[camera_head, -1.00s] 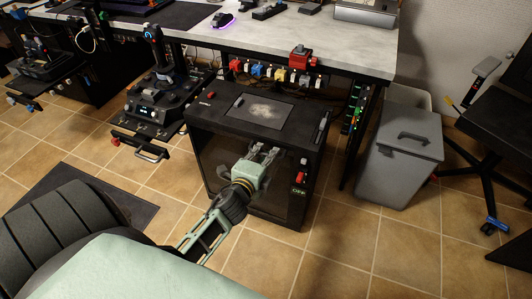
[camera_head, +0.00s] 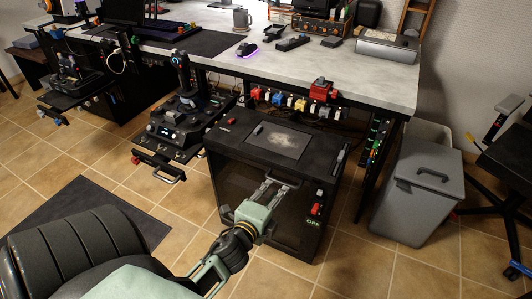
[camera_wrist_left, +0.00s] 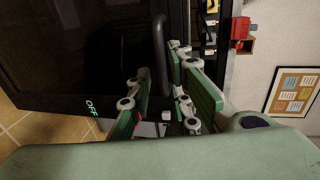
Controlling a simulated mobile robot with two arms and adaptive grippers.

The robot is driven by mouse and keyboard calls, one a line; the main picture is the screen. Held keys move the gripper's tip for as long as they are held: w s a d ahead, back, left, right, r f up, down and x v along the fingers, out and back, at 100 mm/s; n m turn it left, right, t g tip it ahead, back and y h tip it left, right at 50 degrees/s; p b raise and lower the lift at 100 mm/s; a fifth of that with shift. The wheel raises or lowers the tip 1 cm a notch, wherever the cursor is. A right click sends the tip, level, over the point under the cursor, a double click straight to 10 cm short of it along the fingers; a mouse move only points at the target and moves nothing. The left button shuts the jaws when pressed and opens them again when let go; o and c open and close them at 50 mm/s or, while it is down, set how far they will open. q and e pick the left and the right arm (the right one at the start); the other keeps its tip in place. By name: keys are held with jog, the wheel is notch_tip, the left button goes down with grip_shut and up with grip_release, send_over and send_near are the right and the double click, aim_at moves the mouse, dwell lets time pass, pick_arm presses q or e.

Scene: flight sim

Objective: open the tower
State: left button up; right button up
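The tower (camera_head: 225,139) is a black case under the desk with a dark glass front door (camera_head: 232,188), which looks shut. A dark bar handle (camera_wrist_left: 160,55) runs along the door's upper edge. My left gripper (camera_head: 273,186) is at this handle in the head view. In the left wrist view its green fingers (camera_wrist_left: 163,95) stand apart, with the handle bar appearing between them; contact is not clear. A red switch (camera_head: 316,209) and a green "OFF" label (camera_head: 313,220) are on the front right. My right gripper is not in view.
A grey bin (camera_head: 420,195) stands right of the tower, with an office chair (camera_head: 505,170) beyond. A joystick unit (camera_head: 180,125) is to its left. Tiled floor before the tower is clear.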

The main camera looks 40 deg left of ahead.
pick_arm(q)
jog(key=v, duration=0.6)
dwell(0.5)
